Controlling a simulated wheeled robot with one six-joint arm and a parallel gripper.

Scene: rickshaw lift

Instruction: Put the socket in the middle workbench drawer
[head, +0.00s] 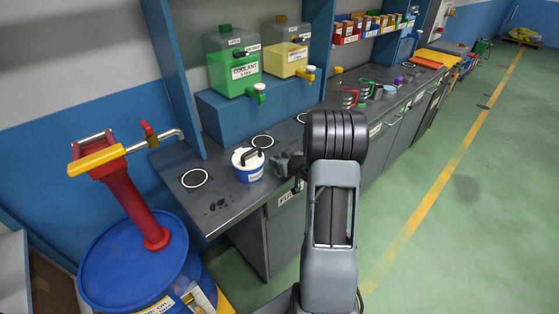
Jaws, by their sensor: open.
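My gripper (288,165) is open, over the front edge of the dark workbench (222,208), just right of a white-lidded blue container. Its fingertips are small and dark here, and I see nothing held between them. I cannot make out a socket; it may be hidden behind my arm or too small to tell. The grey bench front carries white-labelled panels, one below my gripper (287,196) and others right of my arm (376,130). They look shut. My arm covers part of the front, and I cannot tell which is the middle drawer.
The blue-and-white container (248,172) stands close beside my gripper. Green coolant (234,72) and yellow (285,60) jugs stand on a blue riser. Red and green handled items (352,97) stand farther along the bench. A blue drum (125,262) with a red pump is at left. Green floor (465,210) is open at right.

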